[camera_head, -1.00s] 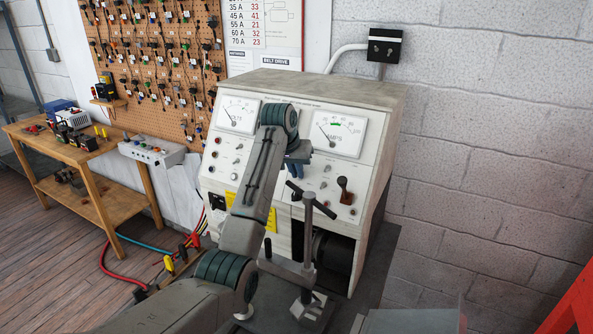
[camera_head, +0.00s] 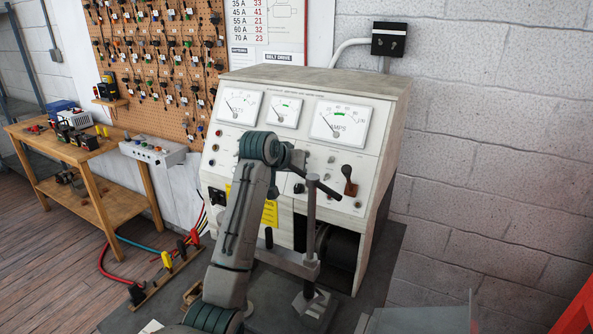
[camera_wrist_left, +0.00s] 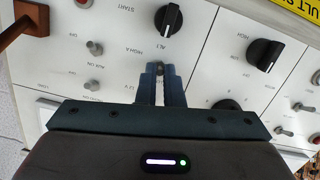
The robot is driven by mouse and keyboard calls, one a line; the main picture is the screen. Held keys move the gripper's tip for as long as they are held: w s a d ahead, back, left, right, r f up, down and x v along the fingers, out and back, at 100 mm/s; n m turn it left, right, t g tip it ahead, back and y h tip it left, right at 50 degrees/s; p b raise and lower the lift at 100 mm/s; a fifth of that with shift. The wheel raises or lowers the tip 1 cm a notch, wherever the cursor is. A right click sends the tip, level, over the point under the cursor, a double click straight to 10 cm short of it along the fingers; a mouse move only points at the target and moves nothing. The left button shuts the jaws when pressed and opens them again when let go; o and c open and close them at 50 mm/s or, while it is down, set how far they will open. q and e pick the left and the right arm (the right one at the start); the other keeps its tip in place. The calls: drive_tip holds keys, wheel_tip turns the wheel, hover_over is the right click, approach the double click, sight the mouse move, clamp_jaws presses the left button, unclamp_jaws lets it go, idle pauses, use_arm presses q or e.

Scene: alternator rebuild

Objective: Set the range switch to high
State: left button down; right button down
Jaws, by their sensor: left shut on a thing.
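The grey test bench (camera_head: 395,145) has a white sloping control panel (camera_wrist_left: 210,60), which the left wrist view shows upside down. My left gripper (camera_wrist_left: 162,78) is at the panel and shut on a small toggle lever, the range switch (camera_wrist_left: 159,67), beside a "HIGH A" label. The blue fingers cover most of the lever, so I cannot tell which way it is tilted. In the head view my left wrist hides that part of the panel. My right gripper is not in view.
Near the gripper are a black ALT knob (camera_wrist_left: 168,20), another black knob (camera_wrist_left: 264,54) and metal toggles. A red-brown lever (camera_head: 350,181) sits right on the panel. A T-handled metal post (camera_head: 310,225) stands before the bench. Meters (camera_head: 341,121) line the panel's top.

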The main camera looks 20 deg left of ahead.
use_arm(q)
drive_tip(key=shift+r, duration=0.15)
drive_tip(key=c, duration=1.6)
unclamp_jaws()
drive_tip(key=shift+w, duration=0.1)
drive_tip(key=shift+o, duration=0.2)
drive_tip(key=b+v, duration=0.4)
drive_tip(key=v, duration=0.6)
drive_tip(key=shift+s, duration=0.3)
